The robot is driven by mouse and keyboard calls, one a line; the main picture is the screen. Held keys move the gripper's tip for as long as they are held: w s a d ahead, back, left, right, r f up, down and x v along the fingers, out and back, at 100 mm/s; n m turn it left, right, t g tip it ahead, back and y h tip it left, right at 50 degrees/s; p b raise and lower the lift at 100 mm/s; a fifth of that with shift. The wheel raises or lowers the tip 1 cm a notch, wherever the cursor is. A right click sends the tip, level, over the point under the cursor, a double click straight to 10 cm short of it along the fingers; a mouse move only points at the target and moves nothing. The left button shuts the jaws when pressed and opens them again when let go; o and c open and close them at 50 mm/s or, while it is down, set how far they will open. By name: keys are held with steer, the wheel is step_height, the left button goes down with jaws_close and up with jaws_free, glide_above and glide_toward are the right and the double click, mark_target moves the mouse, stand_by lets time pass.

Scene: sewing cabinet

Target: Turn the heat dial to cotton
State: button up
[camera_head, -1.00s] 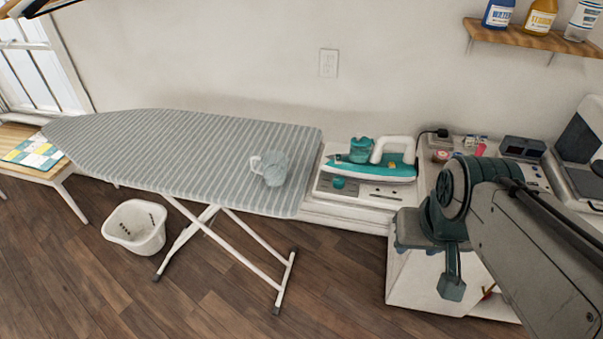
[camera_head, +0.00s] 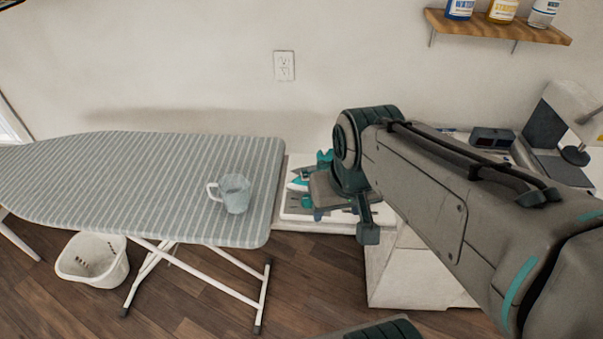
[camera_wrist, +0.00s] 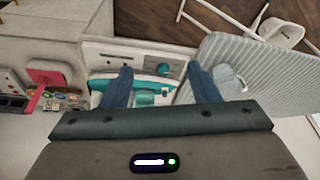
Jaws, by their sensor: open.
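The heat dial is the round teal knob (camera_wrist: 164,69) on the front panel of the white iron station (camera_wrist: 108,51) in the wrist view. The teal iron (camera_wrist: 150,87) lies on the station behind the dial, partly covered by my fingers. My gripper (camera_wrist: 160,71) is open and empty. Its two dark blue fingers are spread above the station, with the dial showing between their tips and apart from both. In the head view my arm and gripper hide most of the iron and station. I cannot read the dial's marks or its setting.
The striped ironing board (camera_head: 140,180) stands left of the station, with a clear mug (camera_head: 235,193) near its right end. A white basket (camera_head: 92,260) is on the floor. Sewing items lie beside the station in the wrist view. A bottle shelf (camera_head: 495,27) hangs above.

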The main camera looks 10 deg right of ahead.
steer(key=w+f+m+g+b, duration=0.2)
steer(key=w+b, duration=0.1)
steer(key=w, duration=0.7)
steer(key=m+g+b, duration=0.1)
steer(key=m+b, duration=0.1)
steer(key=b, duration=0.1)
glide_above(308, 198)
step_height(308, 198, down, 6)
step_height(308, 198, down, 13)
steer(key=shift+s+p, duration=0.1)
steer(key=shift+p, duration=0.35)
steer(key=c, duration=1)
